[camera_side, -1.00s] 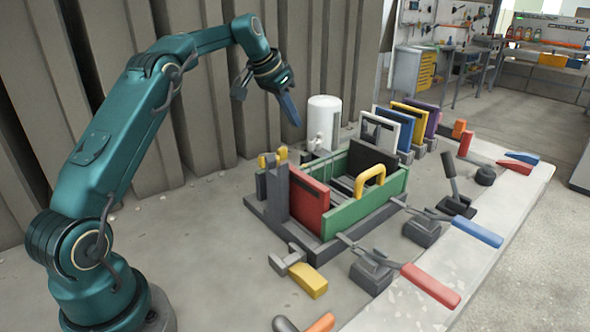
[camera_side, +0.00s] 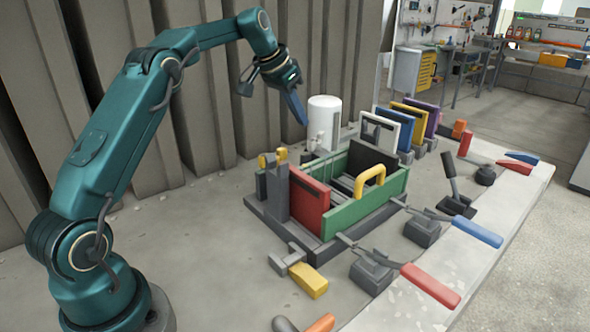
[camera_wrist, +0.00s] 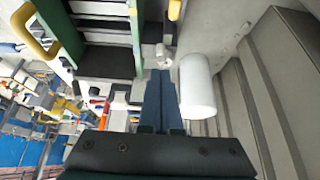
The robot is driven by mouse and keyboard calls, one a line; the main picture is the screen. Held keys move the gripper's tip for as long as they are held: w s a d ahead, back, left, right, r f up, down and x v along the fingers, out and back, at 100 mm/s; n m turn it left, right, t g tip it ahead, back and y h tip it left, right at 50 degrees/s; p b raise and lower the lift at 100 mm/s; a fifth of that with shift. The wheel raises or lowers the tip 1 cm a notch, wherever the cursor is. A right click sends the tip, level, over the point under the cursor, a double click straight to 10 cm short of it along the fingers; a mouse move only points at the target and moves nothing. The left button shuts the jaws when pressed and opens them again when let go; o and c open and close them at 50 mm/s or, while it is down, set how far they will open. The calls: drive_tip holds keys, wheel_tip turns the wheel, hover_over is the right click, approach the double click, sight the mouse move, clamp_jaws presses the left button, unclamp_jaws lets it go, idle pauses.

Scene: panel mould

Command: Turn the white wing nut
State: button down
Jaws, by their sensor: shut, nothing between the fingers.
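The white wing nut (camera_side: 317,141) is small and sits low in front of the white cylinder (camera_side: 325,112), at the back corner of the mould. A small white piece that looks like the wing nut (camera_wrist: 163,55) shows just beyond my fingertips in the wrist view. My gripper (camera_side: 303,123) points down beside the cylinder, a little above and left of the wing nut. In the wrist view, my gripper's (camera_wrist: 160,72) two blue fingers are together with nothing between them. I cannot tell whether the tips touch the wing nut.
The mould has a red panel (camera_side: 309,205) and a green panel (camera_side: 350,210) with a yellow handle (camera_side: 370,177). Coloured panels, including a purple one (camera_side: 428,113), stand in a rack behind. Clamps with red (camera_side: 430,285) and blue (camera_side: 478,232) handles line the front. The left floor is clear.

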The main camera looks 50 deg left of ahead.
drive_tip(key=shift+f, duration=2.9)
drive_tip(key=shift+w+a, duration=0.1)
drive_tip(key=shift+w, duration=0.25)
drive_tip(key=shift+a, duration=0.65)
drive_tip(key=shift+r, duration=0.1)
drive_tip(key=shift+s, duration=0.15)
drive_tip(key=r, duration=0.6)
drive_tip(key=shift+s, duration=0.3)
